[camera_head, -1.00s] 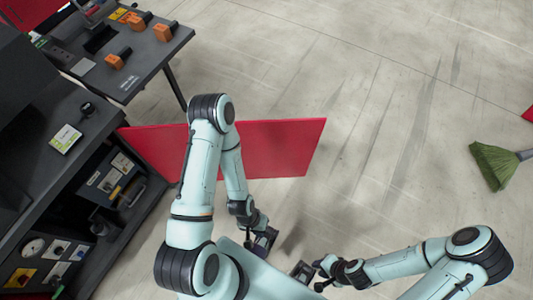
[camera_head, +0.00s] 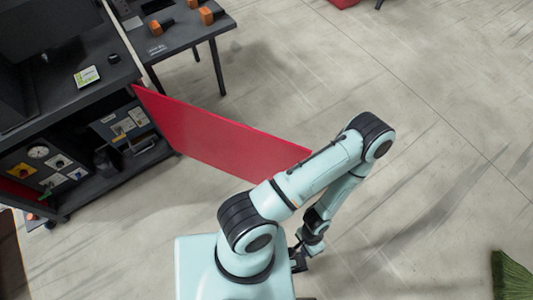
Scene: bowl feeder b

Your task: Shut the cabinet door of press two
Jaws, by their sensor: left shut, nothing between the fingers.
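The red cabinet door (camera_head: 220,138) stands wide open, sticking out to the right from the far end of the dark cabinet (camera_head: 112,72). The cabinet's front is open, and a panel with a gauge (camera_head: 38,152) and labelled boxes (camera_head: 120,122) show inside. My left gripper (camera_head: 298,260) is low, nearer than the door and apart from it. It is small and partly hidden by my own arm, with its fingers shut and nothing held. My left arm covers the door's right end. My right gripper is out of view.
A dark side table (camera_head: 185,42) with orange-and-black tools (camera_head: 160,27) stands beyond the door. A green broom (camera_head: 512,275) lies at the lower right. A dark object edge (camera_head: 12,255) shows at the lower left. Open floor (camera_head: 420,110) lies to the right.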

